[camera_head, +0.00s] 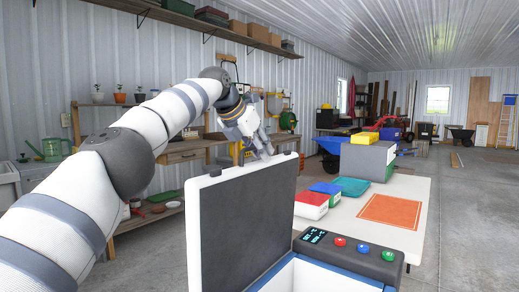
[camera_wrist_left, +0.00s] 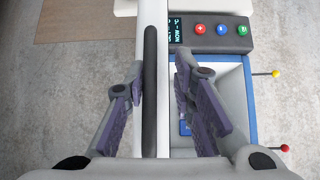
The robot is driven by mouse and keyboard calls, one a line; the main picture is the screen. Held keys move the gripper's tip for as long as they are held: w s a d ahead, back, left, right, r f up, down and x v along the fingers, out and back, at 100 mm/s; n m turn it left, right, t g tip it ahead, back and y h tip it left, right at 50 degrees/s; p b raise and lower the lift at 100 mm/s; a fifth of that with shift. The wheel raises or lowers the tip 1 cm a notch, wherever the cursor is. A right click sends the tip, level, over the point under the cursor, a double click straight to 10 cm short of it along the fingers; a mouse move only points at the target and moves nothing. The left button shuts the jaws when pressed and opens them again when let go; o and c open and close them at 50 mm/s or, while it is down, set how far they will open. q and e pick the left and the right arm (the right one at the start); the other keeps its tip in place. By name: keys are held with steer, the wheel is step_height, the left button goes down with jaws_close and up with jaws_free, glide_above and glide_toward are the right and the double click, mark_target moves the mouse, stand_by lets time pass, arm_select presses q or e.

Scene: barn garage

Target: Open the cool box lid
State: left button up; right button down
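The cool box lid (camera_head: 193,240), a white frame around a dark grey panel, stands roughly upright at the left of the box in the head view. The cool box (camera_head: 330,277) has a white body, a blue rim and a dark control panel (camera_head: 348,250). My left gripper (camera_head: 262,148) is at the lid's top edge. In the left wrist view the lid (camera_wrist_left: 149,110) shows edge-on between my open left fingers (camera_wrist_left: 158,80), with a gap at the right finger. The open box interior (camera_wrist_left: 225,95) shows to the right. My right gripper is out of view.
A white table (camera_head: 415,190) behind the box holds an orange mat (camera_head: 391,211), a red box (camera_head: 311,205), a blue box (camera_head: 326,188), a teal tray (camera_head: 350,187) and a grey box (camera_head: 366,160). A workbench (camera_head: 190,150) lines the left wall. Open floor (camera_head: 470,220) lies at right.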

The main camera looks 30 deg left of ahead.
arm_select(q)
steer(key=shift+r, duration=0.1)
steer(key=shift+s+r, duration=0.15)
steer(key=shift+r, duration=0.05)
steer(key=v, duration=1.1)
steer(key=shift+s, duration=0.2)
steer(key=shift+a+r, duration=0.1)
